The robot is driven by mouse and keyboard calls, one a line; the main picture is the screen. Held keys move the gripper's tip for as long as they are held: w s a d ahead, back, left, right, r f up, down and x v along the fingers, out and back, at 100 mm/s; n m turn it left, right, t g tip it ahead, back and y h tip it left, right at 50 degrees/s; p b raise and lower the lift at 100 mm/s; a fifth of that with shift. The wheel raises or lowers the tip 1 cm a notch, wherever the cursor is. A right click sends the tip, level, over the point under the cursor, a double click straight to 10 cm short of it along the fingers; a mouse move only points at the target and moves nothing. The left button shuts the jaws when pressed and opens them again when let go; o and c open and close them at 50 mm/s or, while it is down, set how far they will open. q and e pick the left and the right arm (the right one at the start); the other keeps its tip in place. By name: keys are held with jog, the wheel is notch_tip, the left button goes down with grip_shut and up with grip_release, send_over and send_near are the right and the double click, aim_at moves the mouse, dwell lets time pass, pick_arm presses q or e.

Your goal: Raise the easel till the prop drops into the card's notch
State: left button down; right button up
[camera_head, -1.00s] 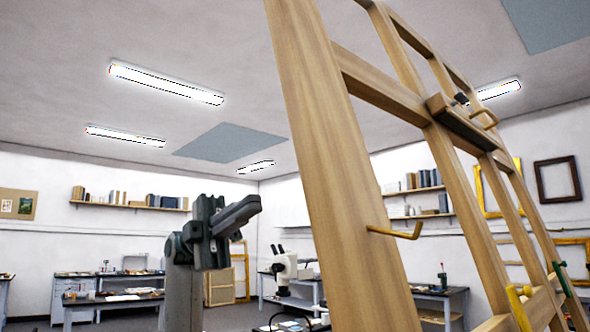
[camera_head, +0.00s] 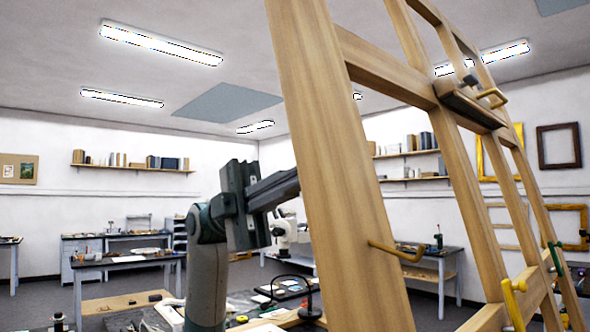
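The easel (camera_head: 342,190) is a large pale wooden frame that fills the right half of the view, close in front and tilted. It has a dark ledge (camera_head: 465,105) on an upper crossbar and a brass-coloured hook (camera_head: 398,252) on its near upright. My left gripper (camera_head: 277,189) is dark, on a grey arm rising from below. Its fingers point right, with their tips beside or behind the near upright's left edge; I cannot tell whether they touch it or are open. I cannot make out the prop or the notched card. My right gripper is out of view.
A bench with a black lamp (camera_head: 308,300) and papers lies below the arm. A white microscope (camera_head: 286,232) stands behind. Desks (camera_head: 125,262) line the back wall, with shelves (camera_head: 130,168) above.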

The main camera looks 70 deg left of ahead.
aim_at(316, 169)
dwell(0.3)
